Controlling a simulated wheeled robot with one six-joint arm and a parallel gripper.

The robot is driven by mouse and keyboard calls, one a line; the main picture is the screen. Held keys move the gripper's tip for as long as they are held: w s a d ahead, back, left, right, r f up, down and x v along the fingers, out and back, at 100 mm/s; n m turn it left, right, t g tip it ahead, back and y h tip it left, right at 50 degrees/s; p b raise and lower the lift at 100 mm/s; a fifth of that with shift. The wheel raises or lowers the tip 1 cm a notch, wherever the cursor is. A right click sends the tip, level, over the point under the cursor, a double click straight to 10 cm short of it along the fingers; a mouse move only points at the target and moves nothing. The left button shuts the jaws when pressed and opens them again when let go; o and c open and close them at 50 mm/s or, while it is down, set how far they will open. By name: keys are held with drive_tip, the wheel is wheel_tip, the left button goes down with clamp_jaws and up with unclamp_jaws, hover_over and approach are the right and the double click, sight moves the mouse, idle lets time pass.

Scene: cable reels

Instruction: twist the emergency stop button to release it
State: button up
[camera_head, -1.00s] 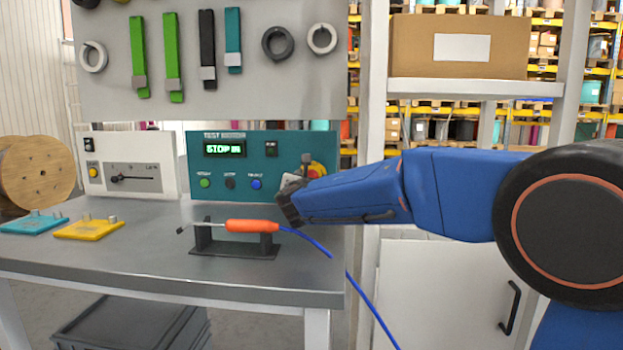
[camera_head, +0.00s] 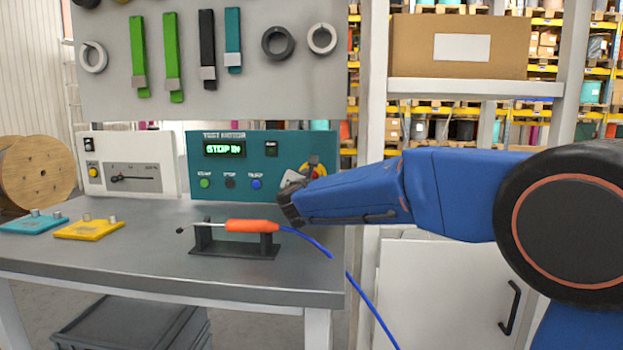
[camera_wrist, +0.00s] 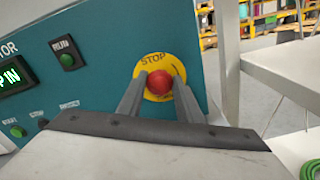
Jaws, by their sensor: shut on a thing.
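The emergency stop button (camera_wrist: 159,84) is a red knob on a yellow round plate (camera_wrist: 152,62) marked STOP, at the right end of the teal test panel (camera_head: 275,173). In the wrist view my gripper (camera_wrist: 159,88) has one finger on each side of the red knob and is shut on it. In the head view my gripper (camera_head: 297,188) reaches the panel from the right and hides part of the knob and plate. The panel's green display (camera_head: 224,149) reads "STOP IN".
An orange-handled tool (camera_head: 252,226) with a blue cable rests on a black stand in front of the panel. A white control box (camera_head: 127,165) stands left of it. Teal and yellow plates lie at the bench's left. A shelf post (camera_head: 373,90) rises right of the panel.

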drive_tip(key=m, duration=0.5)
drive_tip(key=shift+d+m, duration=0.1)
drive_tip(key=shift+m, duration=0.2)
idle(0.4)
drive_tip(key=o, duration=1.1)
drive_tip(key=shift+s, duration=0.1)
drive_tip(key=s, duration=1.7)
drive_tip(key=shift+s+a+f, duration=0.1)
drive_tip(key=shift+a, duration=0.2)
